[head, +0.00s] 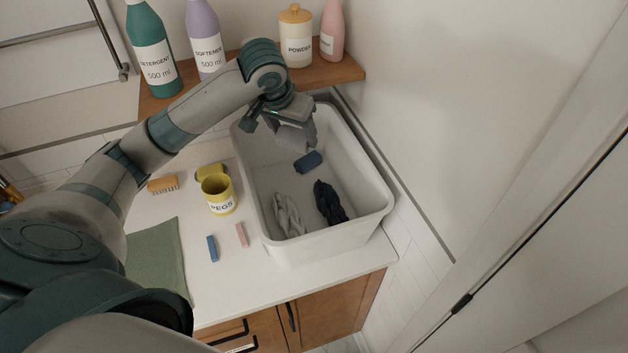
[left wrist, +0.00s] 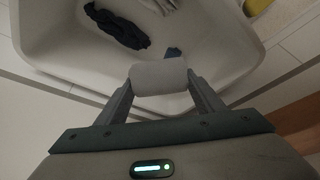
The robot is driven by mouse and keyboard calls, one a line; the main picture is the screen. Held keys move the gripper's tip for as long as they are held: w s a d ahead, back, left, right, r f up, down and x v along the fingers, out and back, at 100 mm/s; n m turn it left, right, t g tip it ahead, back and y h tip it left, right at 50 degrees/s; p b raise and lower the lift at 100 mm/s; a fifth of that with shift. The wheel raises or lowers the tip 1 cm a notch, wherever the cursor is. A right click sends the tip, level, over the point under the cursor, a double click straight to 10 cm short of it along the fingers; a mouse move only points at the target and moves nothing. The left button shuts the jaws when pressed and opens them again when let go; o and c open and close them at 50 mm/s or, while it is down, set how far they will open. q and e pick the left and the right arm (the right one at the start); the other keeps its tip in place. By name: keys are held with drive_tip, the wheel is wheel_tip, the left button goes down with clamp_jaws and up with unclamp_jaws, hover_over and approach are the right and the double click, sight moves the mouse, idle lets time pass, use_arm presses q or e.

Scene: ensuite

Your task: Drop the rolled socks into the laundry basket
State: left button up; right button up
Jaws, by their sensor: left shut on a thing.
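My left gripper (head: 288,126) reaches over the far end of the white laundry basket (head: 322,241). It is shut on the pale grey rolled socks (left wrist: 158,77), which lie across between its two fingers in the left wrist view. In the head view the socks (head: 292,138) show only partly under the gripper, above the basket's inside. The basket also shows in the left wrist view (left wrist: 222,62). Inside it lie a small dark blue item (head: 308,161), a black crumpled cloth (head: 329,203) and a light grey cloth (head: 287,214). My right gripper is not in view.
A wooden shelf (head: 347,74) behind the basket holds a detergent bottle (head: 157,62), a softener bottle (head: 204,40), a powder jar (head: 296,38) and a pink bottle (head: 332,32). A yellow peg pot (head: 218,194) stands left of the basket. A wall is close on the right.

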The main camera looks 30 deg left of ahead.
use_arm(q)
drive_tip(key=shift+s+r, duration=0.15)
drive_tip(key=shift+f, duration=3.05)
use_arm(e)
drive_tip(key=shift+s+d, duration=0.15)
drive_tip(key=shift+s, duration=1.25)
use_arm(q)
drive_tip(key=o, duration=1.1)
drive_tip(key=shift+o, duration=0.2)
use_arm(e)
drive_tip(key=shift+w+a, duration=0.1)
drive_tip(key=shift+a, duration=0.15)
use_arm(q)
drive_tip(key=shift+r, duration=0.15)
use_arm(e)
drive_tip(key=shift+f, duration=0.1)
